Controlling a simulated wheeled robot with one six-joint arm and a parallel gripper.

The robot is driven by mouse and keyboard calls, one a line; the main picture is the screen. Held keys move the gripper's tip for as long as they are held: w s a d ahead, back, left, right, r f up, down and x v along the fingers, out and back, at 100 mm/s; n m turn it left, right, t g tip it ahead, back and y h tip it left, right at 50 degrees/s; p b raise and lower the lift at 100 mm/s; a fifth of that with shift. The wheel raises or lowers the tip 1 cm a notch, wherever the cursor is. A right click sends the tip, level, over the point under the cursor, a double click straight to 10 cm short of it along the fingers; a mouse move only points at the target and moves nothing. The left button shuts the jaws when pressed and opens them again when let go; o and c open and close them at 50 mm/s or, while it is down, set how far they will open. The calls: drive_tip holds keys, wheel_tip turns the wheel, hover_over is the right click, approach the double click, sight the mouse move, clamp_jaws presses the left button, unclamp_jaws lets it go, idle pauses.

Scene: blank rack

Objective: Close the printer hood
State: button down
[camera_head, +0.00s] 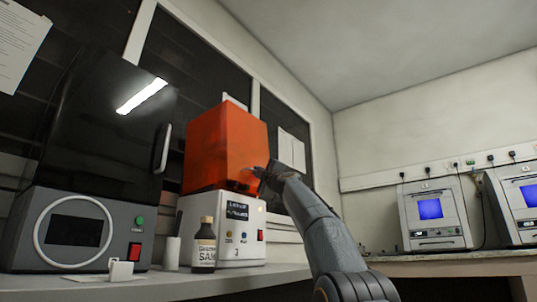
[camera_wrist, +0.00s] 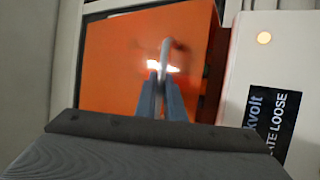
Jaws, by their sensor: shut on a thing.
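The orange printer hood (camera_head: 225,145) stands over the white printer base (camera_head: 240,245) in the head view. It also fills the middle of the wrist view (camera_wrist: 110,60), with the white base (camera_wrist: 285,45) at the right. A dark strip shows between hood and base in the wrist view; I cannot tell whether the hood is fully seated. My gripper (camera_head: 258,174) is at the hood's lower front right. In the wrist view, my gripper (camera_wrist: 164,88) is shut on the hood's grey bar handle (camera_wrist: 165,52). The fingers hide the handle's lower part.
A brown labelled bottle (camera_head: 204,248) and a white cylinder (camera_head: 172,252) stand close in front of the printer. A large dark-hooded machine (camera_head: 95,140) stands at the left. Two screened devices (camera_head: 433,212) stand on the right-hand bench (camera_head: 450,265).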

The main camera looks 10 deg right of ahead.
sight(250, 180)
drive_tip(key=shift+m+t, duration=0.4)
drive_tip(key=shift+w+a+f+p, duration=0.4)
drive_tip(key=shift+w+a+f, duration=0.1)
drive_tip(key=shift+a+f, duration=0.25)
drive_tip(key=shift+w+a+f+p, duration=0.35)
drive_tip(key=shift+w+a+f, duration=0.2)
drive_tip(key=shift+f, duration=0.3)
drive_tip(key=shift+s+h, duration=0.1)
drive_tip(key=shift+h, duration=0.2)
